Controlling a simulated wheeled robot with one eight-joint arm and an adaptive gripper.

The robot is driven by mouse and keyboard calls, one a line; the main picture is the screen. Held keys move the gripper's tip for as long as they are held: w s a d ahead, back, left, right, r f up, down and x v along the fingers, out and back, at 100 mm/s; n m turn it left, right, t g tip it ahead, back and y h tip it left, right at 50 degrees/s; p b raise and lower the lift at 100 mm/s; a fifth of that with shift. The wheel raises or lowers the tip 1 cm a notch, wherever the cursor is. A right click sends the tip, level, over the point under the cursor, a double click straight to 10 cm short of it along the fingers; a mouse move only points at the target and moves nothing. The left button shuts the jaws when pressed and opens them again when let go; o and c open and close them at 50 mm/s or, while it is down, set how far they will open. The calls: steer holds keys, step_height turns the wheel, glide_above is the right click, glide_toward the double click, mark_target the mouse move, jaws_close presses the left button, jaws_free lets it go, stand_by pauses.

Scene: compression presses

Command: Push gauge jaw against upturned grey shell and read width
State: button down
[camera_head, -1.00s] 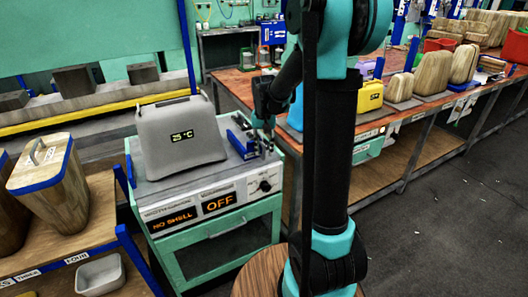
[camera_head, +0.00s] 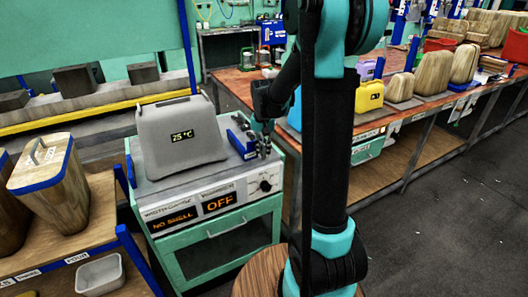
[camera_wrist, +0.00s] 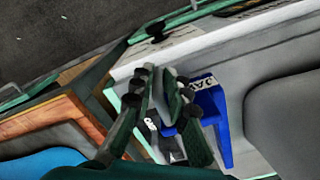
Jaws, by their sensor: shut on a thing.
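The grey shell (camera_head: 180,137) stands wide end down on top of the green-framed gauge bench, with "25 °C" on its side. The blue gauge jaw (camera_head: 239,142) is on the same top, to the shell's right; a narrow gap seems to show between them. In the wrist view the jaw (camera_wrist: 209,110) carries a "JAW" label, and a grey shell edge (camera_wrist: 288,118) shows at the right. My gripper (camera_head: 264,146) is at the jaw's right end. In the wrist view its fingers (camera_wrist: 162,94) are closed on a grey upright part of the jaw.
The bench front has a width display (camera_head: 174,219) reading "NO SHELL", another display (camera_head: 219,202) reading "OFF", and a black knob (camera_head: 265,185). A wooden shell with a blue rim (camera_head: 62,185) stands on the left shelf. A long wooden table (camera_head: 235,85) lies behind my arm.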

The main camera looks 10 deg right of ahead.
steer(key=s+a, duration=0.1)
steer(key=a, duration=0.4)
steer(key=s+a, duration=0.1)
steer(key=a, duration=0.2)
steer(key=shift+s, duration=0.35)
steer(key=c, duration=1.6)
jaws_free()
steer(key=shift+r, duration=0.1)
step_height(320, 180, up, 12)
steer(key=s+d+f+n+t, duration=0.1)
steer(key=s+d+f+t, duration=0.1)
steer(key=s+d+f, duration=0.4)
steer(key=s+d+f+n+t, duration=0.2)
steer(key=s+d+f, duration=0.4)
steer(key=s+f, duration=0.3)
steer(key=s, duration=0.4)
steer(key=shift+s+d+f, duration=0.15)
steer(key=shift+d+f, duration=0.05)
steer(key=shift+f, duration=0.2)
